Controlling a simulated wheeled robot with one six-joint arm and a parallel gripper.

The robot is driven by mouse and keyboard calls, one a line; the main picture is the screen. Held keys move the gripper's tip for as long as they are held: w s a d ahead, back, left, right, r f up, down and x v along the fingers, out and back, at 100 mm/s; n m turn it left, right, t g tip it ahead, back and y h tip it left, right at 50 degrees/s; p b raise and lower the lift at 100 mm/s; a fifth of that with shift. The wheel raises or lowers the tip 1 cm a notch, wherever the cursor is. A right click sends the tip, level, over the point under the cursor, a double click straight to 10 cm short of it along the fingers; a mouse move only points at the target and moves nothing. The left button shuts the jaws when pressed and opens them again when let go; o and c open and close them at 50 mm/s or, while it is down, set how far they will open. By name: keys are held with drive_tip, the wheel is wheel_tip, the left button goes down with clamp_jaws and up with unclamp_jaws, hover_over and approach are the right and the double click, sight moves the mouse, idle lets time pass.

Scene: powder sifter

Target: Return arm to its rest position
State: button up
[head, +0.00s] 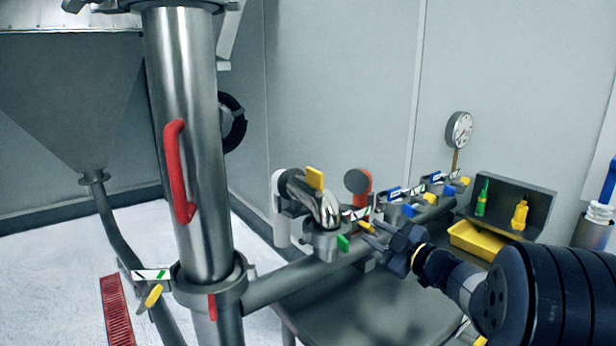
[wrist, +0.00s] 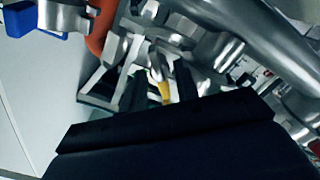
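My gripper (head: 371,232) reaches in from the right in the head view, level with the pipe and its row of valves. Its two fingers are apart, and a small yellow handle (head: 366,228) shows at the fingertips. In the wrist view the dark fingers of my gripper (wrist: 158,82) have a gap between them. The yellow handle (wrist: 164,92) shows in that gap. I cannot tell whether the fingers touch it; they are not closed on it. My arm runs back to the lower right of the head view.
A steel column (head: 190,140) with a red handle (head: 176,170) stands at left. A bent pipe fitting (head: 326,205) is just left of my gripper. A gauge (head: 459,130), a dark shelf (head: 530,205) and a yellow bin (head: 485,242) are at right.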

drive_tip(key=shift+x, duration=1.1)
drive_tip(key=shift+s, duration=0.1)
